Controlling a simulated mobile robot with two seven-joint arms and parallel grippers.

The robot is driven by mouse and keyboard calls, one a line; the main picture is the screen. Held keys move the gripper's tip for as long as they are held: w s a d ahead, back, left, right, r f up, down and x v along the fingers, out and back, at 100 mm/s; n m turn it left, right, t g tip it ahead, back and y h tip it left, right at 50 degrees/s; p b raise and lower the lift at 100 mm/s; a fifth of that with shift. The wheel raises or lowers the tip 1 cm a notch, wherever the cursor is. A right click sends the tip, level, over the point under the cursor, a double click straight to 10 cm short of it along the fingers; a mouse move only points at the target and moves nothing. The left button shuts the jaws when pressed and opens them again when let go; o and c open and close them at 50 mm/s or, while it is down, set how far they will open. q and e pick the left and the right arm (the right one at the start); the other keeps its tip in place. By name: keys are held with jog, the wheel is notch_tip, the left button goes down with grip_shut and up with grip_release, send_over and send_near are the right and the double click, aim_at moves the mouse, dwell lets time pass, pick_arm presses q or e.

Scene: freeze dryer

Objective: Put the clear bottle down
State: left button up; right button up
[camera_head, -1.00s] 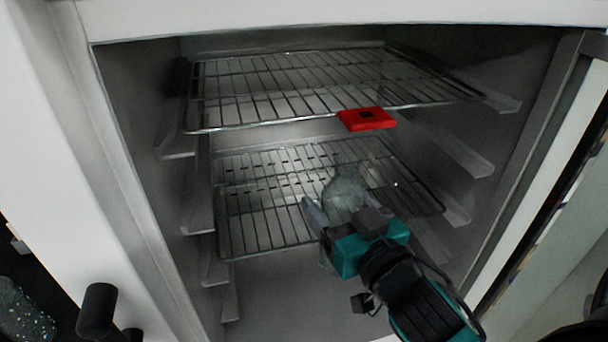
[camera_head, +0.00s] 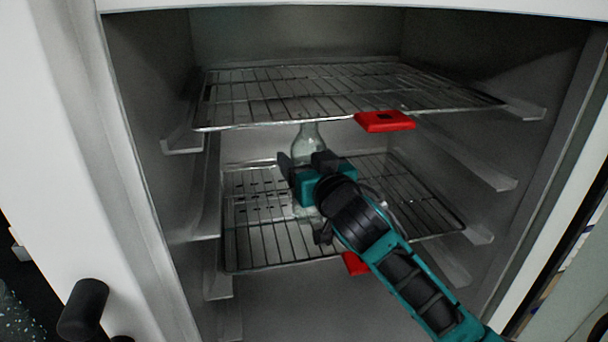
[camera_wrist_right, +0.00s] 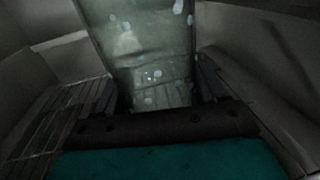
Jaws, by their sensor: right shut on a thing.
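The clear bottle (camera_head: 309,142) is inside the freeze dryer, between the upper rack and the lower rack. It looks upright, with its neck close under or behind the front of the upper rack. My right gripper (camera_head: 298,160) is shut on the bottle; its arm comes in from the lower right. In the right wrist view the bottle (camera_wrist_right: 150,60) fills the space between the two fingers (camera_wrist_right: 158,85). The lower rack (camera_head: 250,240) lies below. The gripper hides much of the bottle, and I cannot tell whether its base touches the rack. My left gripper is not in view.
The upper rack (camera_head: 240,100) has a red tag (camera_head: 384,121) on its front edge. Another red tag (camera_head: 355,263) shows at the lower rack's front, partly behind my arm. Side rails (camera_head: 480,165) line the walls. The lower rack is bare on both sides of the bottle.

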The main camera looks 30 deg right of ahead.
jog(key=shift+w, duration=0.2)
notch_tip(320, 180, down, 3)
jog(key=shift+f+b, duration=0.1)
jog(key=shift+b, duration=0.4)
jog(key=shift+f, duration=0.4)
jog(key=o, duration=1.2)
jog(key=shift+r, duration=0.1)
